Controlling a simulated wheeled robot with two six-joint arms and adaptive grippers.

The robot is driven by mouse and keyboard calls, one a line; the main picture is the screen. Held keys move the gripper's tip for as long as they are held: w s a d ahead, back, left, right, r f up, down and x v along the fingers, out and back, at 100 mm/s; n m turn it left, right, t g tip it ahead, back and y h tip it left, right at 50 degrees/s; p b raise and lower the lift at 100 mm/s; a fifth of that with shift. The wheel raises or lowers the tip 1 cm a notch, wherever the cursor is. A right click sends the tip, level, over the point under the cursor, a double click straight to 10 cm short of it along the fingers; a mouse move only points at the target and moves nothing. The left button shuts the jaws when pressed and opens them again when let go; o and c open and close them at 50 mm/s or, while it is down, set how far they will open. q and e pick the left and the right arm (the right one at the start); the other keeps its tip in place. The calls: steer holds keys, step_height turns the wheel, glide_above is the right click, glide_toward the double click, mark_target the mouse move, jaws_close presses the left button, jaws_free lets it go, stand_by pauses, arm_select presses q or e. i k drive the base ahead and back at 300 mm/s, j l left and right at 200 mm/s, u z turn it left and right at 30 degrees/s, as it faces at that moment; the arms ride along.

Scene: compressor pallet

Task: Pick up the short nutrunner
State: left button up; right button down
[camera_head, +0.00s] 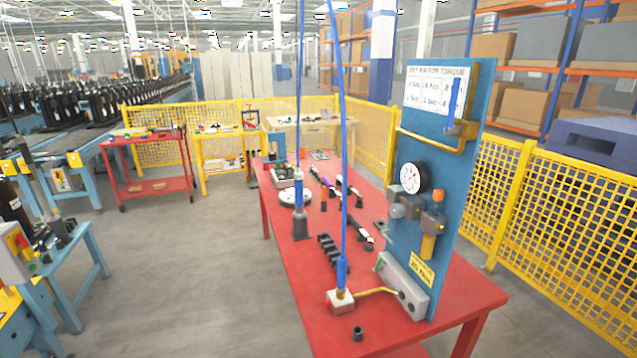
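A red workbench (292,258) runs away from me in the middle of the view. Several dark and light hand tools lie along it. One slim tool (357,233) lies slantwise near the bench's middle, and another long dark tool (326,184) lies farther back. An upright grey and blue tool (299,212) is at the bench's left edge, under a blue hose. They are too small for me to tell which is the short nutrunner. Neither of my grippers is in view.
A tall blue panel (449,150) with a gauge (414,177) stands on the bench's right side. A blue hose runs down to a metal block (341,301). Yellow mesh fence (560,200) borders the right. Grey floor (190,270) left of the bench is clear.

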mark_target(300, 213)
steer(key=i+j, duration=0.15)
steer(key=j, duration=0.2)
steer(key=i+j, duration=0.2)
steer(key=j, duration=0.2)
steer(key=i+j+z, duration=0.1)
steer(key=j, duration=0.25)
steer(key=i+j, duration=0.25)
steer(key=j, duration=0.15)
steer(key=i+j+z, duration=0.1)
steer(key=j, duration=0.25)
steer(key=i+j, duration=0.2)
steer(key=j, duration=0.2)
steer(key=i+j, duration=0.15)
steer(key=j, duration=0.25)
